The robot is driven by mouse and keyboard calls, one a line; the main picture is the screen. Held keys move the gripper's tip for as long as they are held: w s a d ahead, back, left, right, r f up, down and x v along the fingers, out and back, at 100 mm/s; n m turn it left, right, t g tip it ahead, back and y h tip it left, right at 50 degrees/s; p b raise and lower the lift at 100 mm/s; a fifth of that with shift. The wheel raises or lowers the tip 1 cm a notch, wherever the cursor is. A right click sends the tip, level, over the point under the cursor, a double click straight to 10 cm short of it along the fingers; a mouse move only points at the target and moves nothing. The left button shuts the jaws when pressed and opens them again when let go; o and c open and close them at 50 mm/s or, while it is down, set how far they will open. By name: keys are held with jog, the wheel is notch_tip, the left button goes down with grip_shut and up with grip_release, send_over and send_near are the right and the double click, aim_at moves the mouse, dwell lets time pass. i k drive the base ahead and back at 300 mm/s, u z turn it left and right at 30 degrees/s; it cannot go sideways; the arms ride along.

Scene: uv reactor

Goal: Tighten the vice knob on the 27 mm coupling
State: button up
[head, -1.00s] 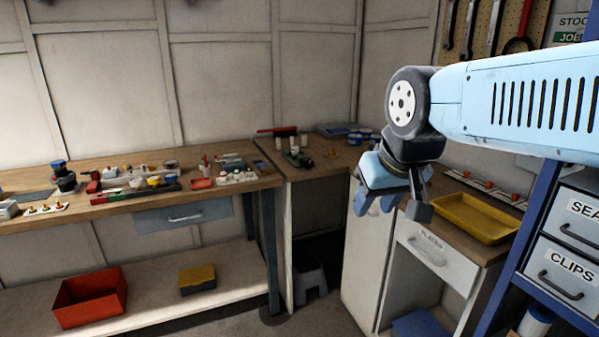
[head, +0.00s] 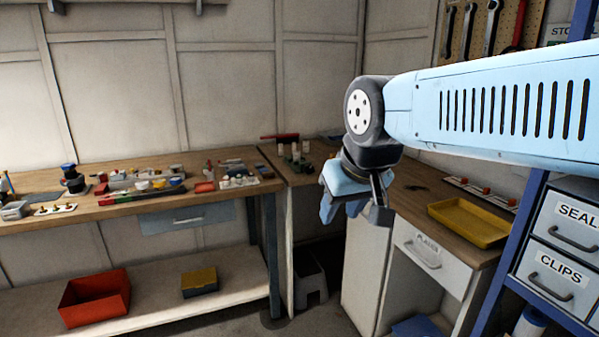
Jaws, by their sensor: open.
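My gripper (head: 353,208) hangs open and empty, pointing down, in front of the corner bench's right part in the head view. A small dark green piece (head: 296,161) that looks like a vice stands on the corner bench, left of and beyond my gripper. Its knob is too small to make out. I cannot tell which piece is the 27 mm coupling.
A long bench (head: 60,207) on the left holds many small parts. A yellow tray (head: 467,222) lies on the right counter. A blue drawer rack (head: 560,240) stands at the right edge. A red bin (head: 95,300) sits on the lower shelf.

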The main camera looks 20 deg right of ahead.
aim_at(308, 168)
jog(key=u, duration=0.05)
jog(key=i, duration=1)
jog(key=z, duration=0.05)
